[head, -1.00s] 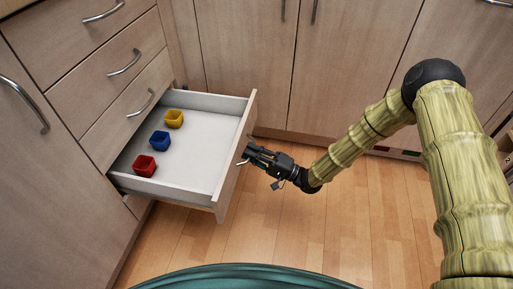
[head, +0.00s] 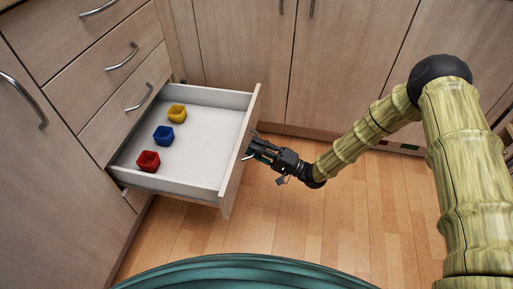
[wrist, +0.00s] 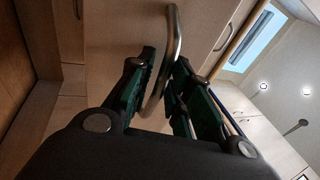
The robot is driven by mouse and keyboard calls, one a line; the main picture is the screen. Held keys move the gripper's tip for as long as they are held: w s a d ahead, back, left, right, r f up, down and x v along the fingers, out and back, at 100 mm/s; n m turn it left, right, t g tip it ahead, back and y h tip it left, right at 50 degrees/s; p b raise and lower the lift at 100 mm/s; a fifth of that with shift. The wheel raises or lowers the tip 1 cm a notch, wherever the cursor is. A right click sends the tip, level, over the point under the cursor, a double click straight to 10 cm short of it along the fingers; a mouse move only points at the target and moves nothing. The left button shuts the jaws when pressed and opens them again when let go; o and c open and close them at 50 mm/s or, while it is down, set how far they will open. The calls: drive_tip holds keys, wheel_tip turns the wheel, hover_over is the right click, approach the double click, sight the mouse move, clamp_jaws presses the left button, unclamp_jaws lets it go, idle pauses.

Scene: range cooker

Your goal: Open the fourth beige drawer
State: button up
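The fourth beige drawer (head: 205,188), the lowest in the stack, stands well open in the head view, its white inside showing. Its front faces right, towards my gripper (head: 256,150). The drawer's curved metal handle shows in the wrist view (wrist: 172,45), running between the two fingers. Most of the handle is hidden in the head view.
A yellow cup (head: 177,114), a blue cup (head: 163,135) and a red cup (head: 148,161) stand inside the drawer. Shut drawers (head: 105,70) are above it. Shut cabinet doors (head: 245,50) stand behind. The wooden floor (head: 340,220) to the right is clear.

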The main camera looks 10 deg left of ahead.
drive_tip(key=shift+d, duration=0.1)
drive_tip(key=v, duration=1.2)
drive_tip(key=shift+f, duration=0.1)
